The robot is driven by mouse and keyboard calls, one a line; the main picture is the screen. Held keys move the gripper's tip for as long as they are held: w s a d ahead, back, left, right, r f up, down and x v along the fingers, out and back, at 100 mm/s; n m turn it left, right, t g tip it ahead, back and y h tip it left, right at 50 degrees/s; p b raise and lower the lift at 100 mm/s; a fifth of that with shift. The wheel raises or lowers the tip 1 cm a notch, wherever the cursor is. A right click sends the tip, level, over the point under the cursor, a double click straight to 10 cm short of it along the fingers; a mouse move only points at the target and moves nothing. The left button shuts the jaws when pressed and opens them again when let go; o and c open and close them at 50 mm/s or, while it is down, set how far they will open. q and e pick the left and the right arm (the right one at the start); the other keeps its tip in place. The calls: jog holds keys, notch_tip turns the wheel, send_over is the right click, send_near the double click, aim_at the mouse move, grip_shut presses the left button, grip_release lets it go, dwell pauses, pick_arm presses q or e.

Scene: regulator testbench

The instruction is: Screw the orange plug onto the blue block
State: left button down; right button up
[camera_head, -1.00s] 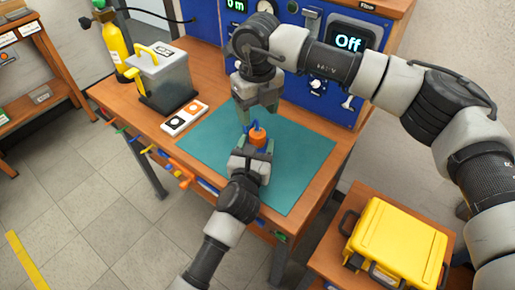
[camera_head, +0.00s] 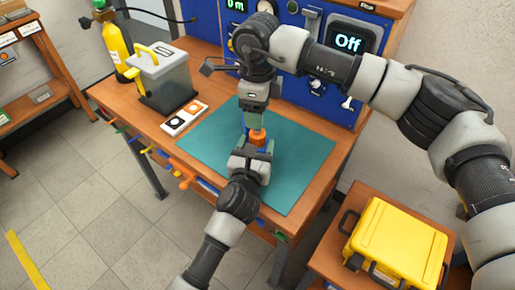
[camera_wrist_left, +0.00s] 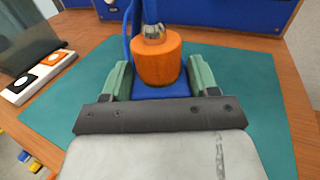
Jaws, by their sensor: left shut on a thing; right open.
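A blue post with a metal collar rises behind the plug. My left gripper (camera_head: 254,152) is shut on the blue block, its green fingers (camera_wrist_left: 160,85) on either side of it. My right gripper (camera_head: 256,124) is open and points down, just above and behind the plug. In the head view it hides most of the blue parts.
The teal mat (camera_head: 205,140) is clear around the grippers. A black and orange button box (camera_head: 185,117) and a grey case with a yellow handle (camera_head: 162,80) stand at the left. The blue panel (camera_head: 310,95) rises behind. A yellow case (camera_head: 395,240) sits lower right.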

aim_at(257, 133)
jog(key=shift+f, duration=4)
jog(key=c, duration=0.9)
jog(key=m, duration=0.3)
jog(key=shift+m, duration=0.3)
jog(key=o, duration=1)
